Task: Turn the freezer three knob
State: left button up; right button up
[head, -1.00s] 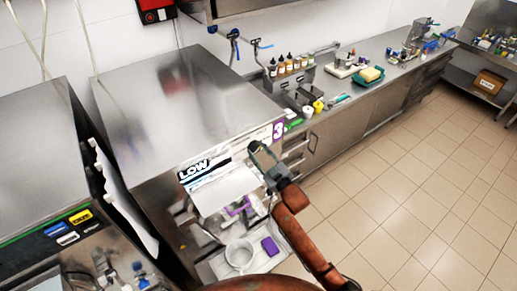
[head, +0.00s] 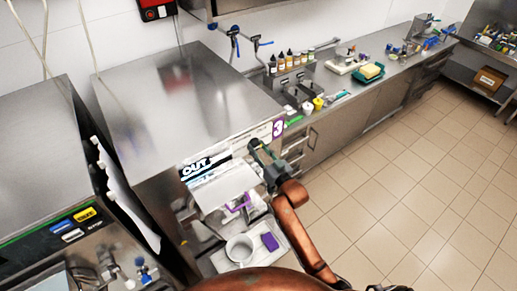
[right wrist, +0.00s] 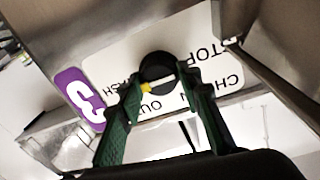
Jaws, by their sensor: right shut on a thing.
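Freezer three (head: 185,85) is the steel machine with a purple 3 label (head: 278,128) on its front top edge. Its display (head: 205,166) reads OUT. In the right wrist view its black round knob (right wrist: 157,68) has a white and yellow pointer bar and sits on a white panel (right wrist: 108,68) with upside-down lettering. My right gripper (head: 258,149) is at the right of the front panel. In the right wrist view its two green fingers (right wrist: 161,84) are shut on the knob, one on each side. In the head view the gripper hides the knob. My left gripper is not in view.
Below the display are a white pitcher (head: 239,249) and a purple block (head: 270,241) on a tray. Another freezer (head: 38,150) stands at left. A counter (head: 335,92) with bottles and tools runs to the right. The tiled floor (head: 400,190) at right is clear.

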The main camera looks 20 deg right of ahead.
jog(key=shift+r, duration=0.25)
jog(key=o, duration=1.2)
jog(key=shift+w+f, duration=0.15)
jog(key=shift+f, duration=0.05)
jog(key=shift+c, duration=0.2)
jog(key=v, duration=1.2)
